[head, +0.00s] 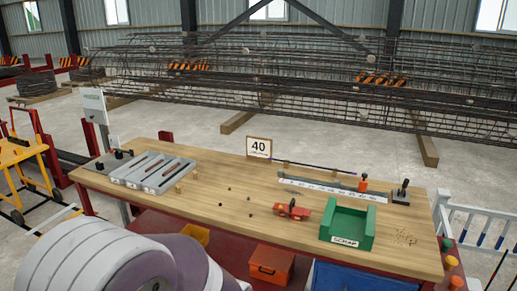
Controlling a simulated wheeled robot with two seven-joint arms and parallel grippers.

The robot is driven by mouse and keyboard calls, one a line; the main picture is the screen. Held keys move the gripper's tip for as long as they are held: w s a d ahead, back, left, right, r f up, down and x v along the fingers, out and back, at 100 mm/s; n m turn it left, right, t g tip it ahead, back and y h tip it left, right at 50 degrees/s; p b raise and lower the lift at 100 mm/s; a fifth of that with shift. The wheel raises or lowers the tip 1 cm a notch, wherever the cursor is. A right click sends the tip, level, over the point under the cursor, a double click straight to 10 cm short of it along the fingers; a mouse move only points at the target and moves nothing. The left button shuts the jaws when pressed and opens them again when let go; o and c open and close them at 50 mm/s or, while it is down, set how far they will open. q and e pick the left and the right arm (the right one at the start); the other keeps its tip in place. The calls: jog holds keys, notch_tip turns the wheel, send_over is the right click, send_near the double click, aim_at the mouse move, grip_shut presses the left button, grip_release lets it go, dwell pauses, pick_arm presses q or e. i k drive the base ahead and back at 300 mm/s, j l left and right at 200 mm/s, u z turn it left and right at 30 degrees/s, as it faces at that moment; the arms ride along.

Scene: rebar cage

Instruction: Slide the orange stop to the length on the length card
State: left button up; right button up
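The length card (259,147) stands upright at the back of the wooden workbench and reads 40. Small print under the number is too small to read. The orange stop (363,185) sits near the right end of a grey rail (318,183). A white scale strip (330,191) runs along the front of the rail; its marks are too small to read. A thin dark bar (312,166) lies behind the rail. Neither of my grippers is in view.
On the workbench (225,200), a grey slotted tray (152,172) is at left. A red tool (292,210) and a green SCRAP box (348,224) are in front of the rail. A dark lever device (401,193) stands right of the stop. The bench middle is mostly clear.

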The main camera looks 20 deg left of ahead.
aim_at(362, 187)
jog(key=i+l+u, duration=0.1)
jog(key=i+u, duration=0.25)
jog(key=i, duration=0.25)
jog(key=i+l+u, duration=0.35)
jog(key=i, duration=0.2)
jog(key=i+l+u, duration=0.35)
jog(key=i, duration=0.2)
